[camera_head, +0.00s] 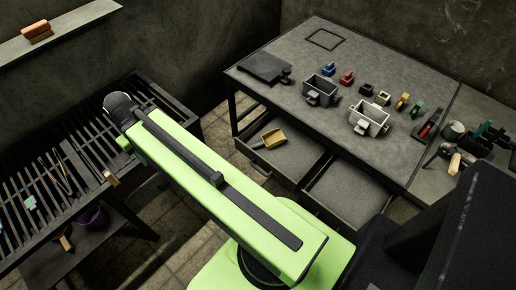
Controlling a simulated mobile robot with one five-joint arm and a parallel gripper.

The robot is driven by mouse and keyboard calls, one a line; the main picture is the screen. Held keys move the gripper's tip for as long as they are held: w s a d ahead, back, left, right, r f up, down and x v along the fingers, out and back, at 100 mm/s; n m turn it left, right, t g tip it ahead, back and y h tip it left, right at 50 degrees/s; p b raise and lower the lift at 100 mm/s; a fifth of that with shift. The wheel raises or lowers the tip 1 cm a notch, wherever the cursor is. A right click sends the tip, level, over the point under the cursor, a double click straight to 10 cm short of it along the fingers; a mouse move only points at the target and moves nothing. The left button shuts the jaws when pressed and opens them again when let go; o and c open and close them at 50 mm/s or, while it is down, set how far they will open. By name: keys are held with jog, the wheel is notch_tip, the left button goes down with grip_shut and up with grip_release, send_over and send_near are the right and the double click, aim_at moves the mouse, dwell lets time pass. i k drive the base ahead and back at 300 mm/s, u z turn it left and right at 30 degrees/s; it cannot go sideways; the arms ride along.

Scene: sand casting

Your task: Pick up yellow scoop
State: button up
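The yellow scoop (272,138) lies in the open left drawer (297,158) under the front of the dark table, near the drawer's left side. A dark handle-like part shows at its lower left. My green arm reaches toward the upper left and ends in a dark rounded joint over the slatted rack, well left of the scoop. My gripper itself does not show in this view. Nothing of mine touches the scoop.
A second open drawer (345,196) to the right looks empty. The dark table (385,70) holds two grey box-like flasks, several small coloured blocks and hand tools. Tiled floor lies between.

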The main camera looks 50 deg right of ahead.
aim_at(272, 139)
jog(key=u, duration=0.05)
jog(key=k, duration=0.5)
jog(key=u, duration=0.45)
jog(key=i, duration=0.25)
jog(key=z, duration=0.4)
jog(key=i, duration=0.1)
jog(key=u, duration=0.4)
jog(key=k, duration=0.75)
jog(key=z, duration=0.15)
jog(key=i, duration=1.4)
jog(key=u, duration=0.05)
